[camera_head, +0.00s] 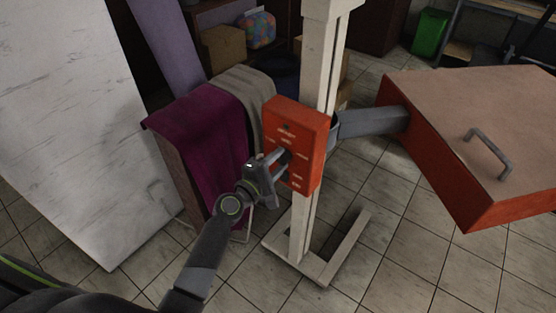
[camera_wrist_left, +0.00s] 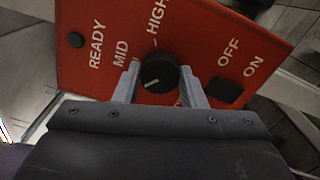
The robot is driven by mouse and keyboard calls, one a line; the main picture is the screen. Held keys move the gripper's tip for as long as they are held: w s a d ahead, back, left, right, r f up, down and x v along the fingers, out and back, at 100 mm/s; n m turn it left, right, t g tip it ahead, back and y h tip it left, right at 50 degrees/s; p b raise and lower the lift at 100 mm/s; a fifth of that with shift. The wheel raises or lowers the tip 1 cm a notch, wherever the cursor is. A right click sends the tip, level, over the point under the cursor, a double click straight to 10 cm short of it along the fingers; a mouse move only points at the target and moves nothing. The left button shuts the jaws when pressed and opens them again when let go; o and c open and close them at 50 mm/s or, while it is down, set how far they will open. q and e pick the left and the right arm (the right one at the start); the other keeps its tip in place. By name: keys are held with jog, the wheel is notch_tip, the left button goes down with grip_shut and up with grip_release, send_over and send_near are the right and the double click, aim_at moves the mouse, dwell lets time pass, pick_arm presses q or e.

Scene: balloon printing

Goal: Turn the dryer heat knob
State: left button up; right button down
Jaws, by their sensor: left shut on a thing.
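The dryer's red control box (camera_head: 296,138) is mounted on a white post (camera_head: 322,62). In the left wrist view, the red panel (camera_wrist_left: 190,40) carries a black heat knob (camera_wrist_left: 158,76) with a white pointer line, near the labels MID and HIGH. The pointer line points to the lower left. My left gripper (camera_head: 275,162) is at the box's front face. In the left wrist view, the two fingers of my left gripper (camera_wrist_left: 160,88) are on either side of the knob, shut on it. My right gripper is not in view.
The dryer's red head (camera_head: 460,140) with a handle extends right. A white slab (camera_head: 80,120) leans at left, beside a purple cloth (camera_head: 205,140). Tiled floor is clear in front.

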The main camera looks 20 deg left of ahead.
pick_arm(q)
jog(key=shift+n, duration=0.9)
jog(key=shift+f, duration=0.1)
jog(key=o, duration=1)
jog(key=b+v, duration=0.3)
jog(key=v, duration=1.4)
jog(key=shift+s, duration=0.2)
